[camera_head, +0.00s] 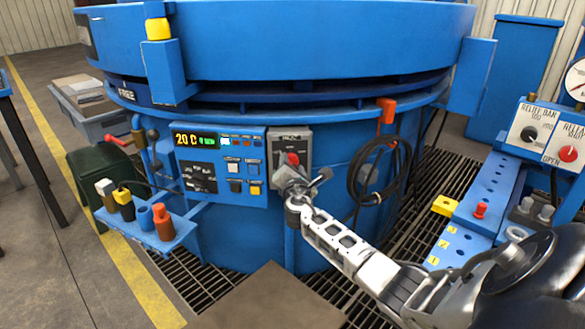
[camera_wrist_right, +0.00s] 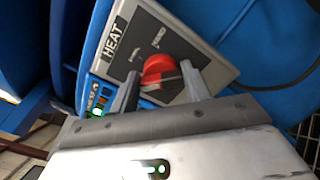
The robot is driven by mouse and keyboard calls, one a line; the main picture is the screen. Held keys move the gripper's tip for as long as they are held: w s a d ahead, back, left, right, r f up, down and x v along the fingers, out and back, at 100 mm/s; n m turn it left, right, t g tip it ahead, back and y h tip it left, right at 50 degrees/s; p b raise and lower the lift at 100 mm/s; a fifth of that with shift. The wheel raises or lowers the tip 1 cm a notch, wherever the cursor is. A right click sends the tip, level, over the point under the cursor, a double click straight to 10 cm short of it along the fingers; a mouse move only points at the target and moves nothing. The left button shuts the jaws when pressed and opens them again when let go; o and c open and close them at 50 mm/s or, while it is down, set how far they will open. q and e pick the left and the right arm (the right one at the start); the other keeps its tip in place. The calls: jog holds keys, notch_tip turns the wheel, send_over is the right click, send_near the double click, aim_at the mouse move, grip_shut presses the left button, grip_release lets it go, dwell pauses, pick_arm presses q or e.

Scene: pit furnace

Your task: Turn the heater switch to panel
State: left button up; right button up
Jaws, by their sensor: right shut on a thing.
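The heater switch is a red rotary knob (camera_head: 292,159) on a grey plate (camera_head: 303,143) fixed to the front of the blue furnace. In the right wrist view the red knob (camera_wrist_right: 158,70) sits on the plate (camera_wrist_right: 200,50), under the label HEAT (camera_wrist_right: 115,38). Smaller lettering near the knob is too blurred to read surely. My right gripper (camera_head: 291,176) is at the plate, and in the wrist view its fingers (camera_wrist_right: 164,88) stand on either side of the knob, shut on it. The lower part of the knob is hidden by the gripper. My left gripper is not in view.
A control panel (camera_head: 222,165) with a lit display is left of the switch plate. A coiled black cable (camera_head: 374,170) hangs to its right. A tool shelf (camera_head: 158,236) juts out at lower left. A blue bench (camera_head: 478,215) with relief controls stands at right.

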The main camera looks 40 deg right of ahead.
pick_arm(q)
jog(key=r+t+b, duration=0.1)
jog(key=b, duration=0.1)
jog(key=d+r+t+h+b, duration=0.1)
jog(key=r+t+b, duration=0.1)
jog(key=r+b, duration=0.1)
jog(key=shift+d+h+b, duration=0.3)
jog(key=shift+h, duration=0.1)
pick_arm(e)
jog(key=m, duration=0.9)
jog(key=shift+f, duration=0.3)
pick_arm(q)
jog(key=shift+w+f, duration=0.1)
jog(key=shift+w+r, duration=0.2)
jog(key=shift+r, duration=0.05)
pick_arm(e)
jog(key=o, duration=1)
jog(key=shift+r, duration=0.1)
